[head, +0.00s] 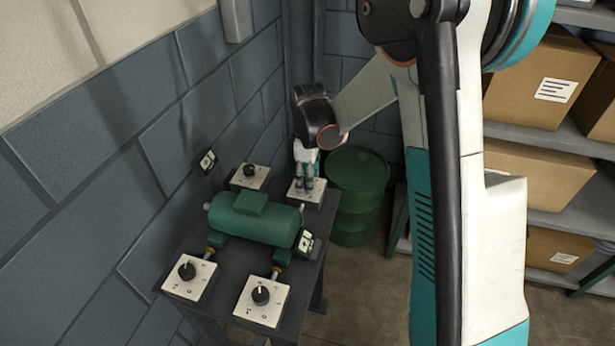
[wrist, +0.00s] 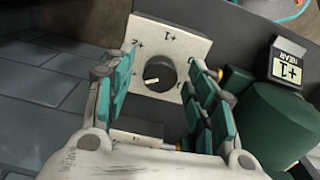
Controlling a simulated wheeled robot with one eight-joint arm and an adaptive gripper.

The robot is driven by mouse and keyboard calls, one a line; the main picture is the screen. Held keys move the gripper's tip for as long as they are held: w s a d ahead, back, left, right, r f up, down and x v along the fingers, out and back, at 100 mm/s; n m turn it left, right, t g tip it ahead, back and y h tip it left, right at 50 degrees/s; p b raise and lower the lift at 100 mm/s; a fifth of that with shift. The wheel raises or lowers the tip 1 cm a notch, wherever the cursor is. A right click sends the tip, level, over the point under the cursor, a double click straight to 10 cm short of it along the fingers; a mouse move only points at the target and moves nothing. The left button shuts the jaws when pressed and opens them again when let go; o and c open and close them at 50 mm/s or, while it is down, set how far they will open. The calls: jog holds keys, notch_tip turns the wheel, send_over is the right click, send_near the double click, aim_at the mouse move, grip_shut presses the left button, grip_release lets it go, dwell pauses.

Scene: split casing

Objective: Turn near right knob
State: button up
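Several white square plates with black round knobs stand on a dark table (head: 233,250) around a green motor casing (head: 255,218). My gripper (head: 307,184) points down over the back right plate (head: 316,196) in the head view and hides most of its knob. In the wrist view, my gripper (wrist: 164,72) is open, with its teal-padded fingers on either side of the knob (wrist: 160,73) and gaps showing. The plate (wrist: 180,38) there carries +1 and +2 marks. The front right knob (head: 261,295) stands clear of the gripper.
Other knobs sit at front left (head: 187,271) and back left (head: 250,170). A sign (head: 306,242) stands at the casing's right end. A green drum (head: 357,172) is beside the table, a block wall (head: 120,120) at left, and shelves with boxes (head: 540,85) at right.

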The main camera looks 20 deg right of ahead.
notch_tip(320, 180, up, 12)
dwell(0.7)
dwell(0.4)
jog(key=s+r+m+t, duration=0.4)
jog(key=s+r+m, duration=0.3)
jog(key=s, duration=0.7)
jog(key=s+m+t, duration=0.3)
jog(key=s+m, duration=0.2)
jog(key=s, duration=0.5)
jog(key=shift+s+f, duration=0.3)
jog(key=shift+f, duration=0.05)
